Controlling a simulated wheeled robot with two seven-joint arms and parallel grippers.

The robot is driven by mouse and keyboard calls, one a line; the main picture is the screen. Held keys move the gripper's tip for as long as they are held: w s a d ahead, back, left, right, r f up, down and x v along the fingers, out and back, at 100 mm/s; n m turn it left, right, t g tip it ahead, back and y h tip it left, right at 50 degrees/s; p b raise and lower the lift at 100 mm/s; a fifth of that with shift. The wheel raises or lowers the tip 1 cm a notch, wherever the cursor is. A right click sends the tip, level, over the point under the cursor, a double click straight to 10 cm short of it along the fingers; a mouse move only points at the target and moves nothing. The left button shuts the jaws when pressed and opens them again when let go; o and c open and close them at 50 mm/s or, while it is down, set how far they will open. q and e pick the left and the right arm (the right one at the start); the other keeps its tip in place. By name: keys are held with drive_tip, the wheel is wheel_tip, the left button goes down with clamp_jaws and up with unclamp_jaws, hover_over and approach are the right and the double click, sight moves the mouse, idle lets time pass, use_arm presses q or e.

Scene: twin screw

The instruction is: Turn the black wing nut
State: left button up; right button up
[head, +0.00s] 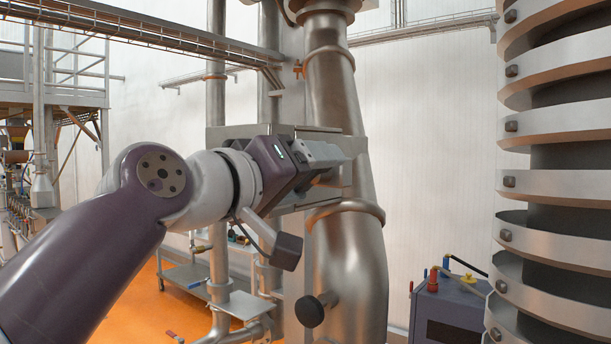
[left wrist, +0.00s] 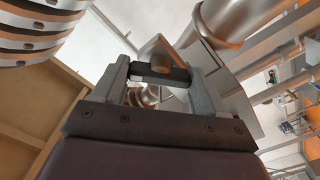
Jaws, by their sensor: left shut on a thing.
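The black wing nut (left wrist: 158,80) shows in the left wrist view as a dark bar lying crosswise between the two grey fingers of my left gripper (left wrist: 160,75). The fingers are closed on its two ends. In the head view my left gripper (head: 328,155) is at the metal box on the big steel pipe, and its own body hides the wing nut there. My right gripper is in neither view.
A thick steel pipe (head: 345,255) runs from top to bottom beside my left gripper. A black round knob (head: 310,311) sticks out low on it. A ringed metal column (head: 552,187) stands at the right, with a dark purple box (head: 447,310) beside it.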

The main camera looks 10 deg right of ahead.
use_arm(q)
drive_tip(key=o, duration=1.1)
drive_tip(key=shift+d, duration=0.1)
drive_tip(key=shift+c, duration=0.2)
drive_tip(key=shift+s+a+f, duration=0.15)
drive_tip(key=shift+a, duration=0.1)
drive_tip(key=b+v, duration=0.5)
drive_tip(key=v, duration=0.7)
